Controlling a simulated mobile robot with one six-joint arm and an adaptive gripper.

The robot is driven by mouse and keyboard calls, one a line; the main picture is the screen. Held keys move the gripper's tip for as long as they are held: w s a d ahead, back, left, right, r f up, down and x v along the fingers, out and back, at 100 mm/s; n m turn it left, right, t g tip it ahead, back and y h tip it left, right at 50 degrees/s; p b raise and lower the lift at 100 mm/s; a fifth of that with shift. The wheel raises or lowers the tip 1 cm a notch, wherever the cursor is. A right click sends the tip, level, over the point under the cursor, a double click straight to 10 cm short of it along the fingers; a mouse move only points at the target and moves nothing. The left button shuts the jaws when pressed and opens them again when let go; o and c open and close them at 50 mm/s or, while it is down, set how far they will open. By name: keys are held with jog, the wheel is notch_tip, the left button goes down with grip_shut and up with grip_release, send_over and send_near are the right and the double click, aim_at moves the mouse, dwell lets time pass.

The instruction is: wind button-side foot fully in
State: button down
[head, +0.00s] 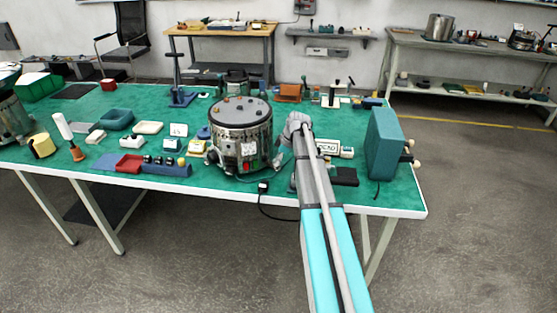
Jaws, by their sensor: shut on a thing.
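The fountain (239,135), a round dark metal drum with small knobs on top, stands on the green table. A red button and a green one show low on its front, beside a small white label. A foot (213,156) sticks out at its lower left. My gripper (278,160) is at the fountain's lower right side, small and partly hidden by my own wrist. It is shut on what seems to be the foot there; the foot itself is not clearly seen. How far that foot is wound in cannot be told.
A teal box (383,143) with pale knobs stands right of my arm, near a black block (345,176). A blue rack (166,169) with small balls and a red tray (130,164) lie to the left. A dark cable (262,204) hangs over the front edge.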

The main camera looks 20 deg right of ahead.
jog(key=shift+w+n, duration=0.1)
jog(key=shift+n, duration=0.2)
jog(key=n+g, duration=0.1)
jog(key=n, duration=0.2)
jog(key=shift+w+n+y, duration=0.15)
jog(key=shift+n+y, duration=0.25)
jog(key=shift+n+g, duration=0.9)
jog(key=shift+n, duration=1)
jog(key=shift+c, duration=1.6)
grip_release()
